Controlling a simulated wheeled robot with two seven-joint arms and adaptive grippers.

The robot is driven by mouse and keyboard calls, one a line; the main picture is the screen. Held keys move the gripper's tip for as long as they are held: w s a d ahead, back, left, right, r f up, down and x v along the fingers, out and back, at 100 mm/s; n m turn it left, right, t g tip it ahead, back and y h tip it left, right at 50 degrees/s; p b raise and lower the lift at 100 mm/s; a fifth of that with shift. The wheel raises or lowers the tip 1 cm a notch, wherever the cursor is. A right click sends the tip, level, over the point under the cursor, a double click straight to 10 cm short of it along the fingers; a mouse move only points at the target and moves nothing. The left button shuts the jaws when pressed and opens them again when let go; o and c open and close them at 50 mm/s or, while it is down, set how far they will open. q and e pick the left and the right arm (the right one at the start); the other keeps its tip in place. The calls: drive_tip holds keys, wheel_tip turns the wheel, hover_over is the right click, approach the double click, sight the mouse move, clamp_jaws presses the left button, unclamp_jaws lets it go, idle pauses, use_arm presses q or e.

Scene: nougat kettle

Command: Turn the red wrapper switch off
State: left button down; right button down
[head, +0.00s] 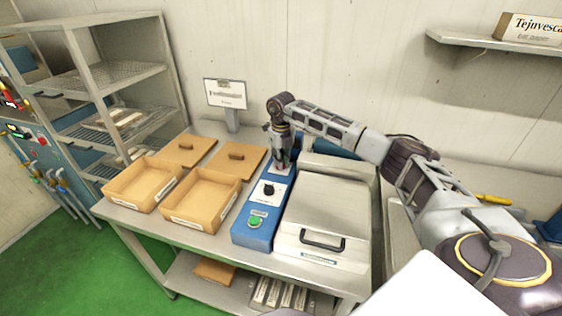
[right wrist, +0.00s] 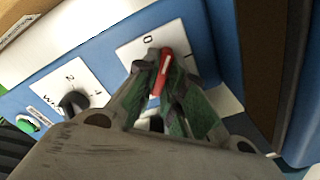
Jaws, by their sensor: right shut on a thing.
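The red switch (right wrist: 164,68) is a narrow red lever with a pale stripe on a white plate of the blue control box (head: 252,231). In the right wrist view its striped end points up the picture, close to and slightly right of the printed 0. My right gripper (right wrist: 158,88) is shut on the lever, one finger on each side. In the head view my right gripper (head: 281,163) points down at the far part of the box and hides the switch. My left gripper is not in view.
A black dial (head: 269,189) and a green button (head: 255,221) sit nearer on the box. A grey lidded machine (head: 325,215) stands right of it. Cardboard trays (head: 203,198) and brown lids (head: 235,157) lie left. A sign (head: 225,94) stands behind.

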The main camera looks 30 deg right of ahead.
drive_tip(key=shift+n, duration=0.7)
drive_tip(key=n, duration=0.3)
drive_tip(key=shift+d+n, duration=0.1)
drive_tip(key=shift+n, duration=0.3)
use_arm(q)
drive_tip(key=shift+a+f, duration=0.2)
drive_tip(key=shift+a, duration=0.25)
use_arm(e)
drive_tip(key=shift+w+r+n, duration=0.1)
drive_tip(key=shift+n, duration=1.3)
drive_tip(key=c, duration=1.6)
unclamp_jaws()
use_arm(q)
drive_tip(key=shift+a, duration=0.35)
use_arm(e)
drive_tip(key=shift+o, duration=0.5)
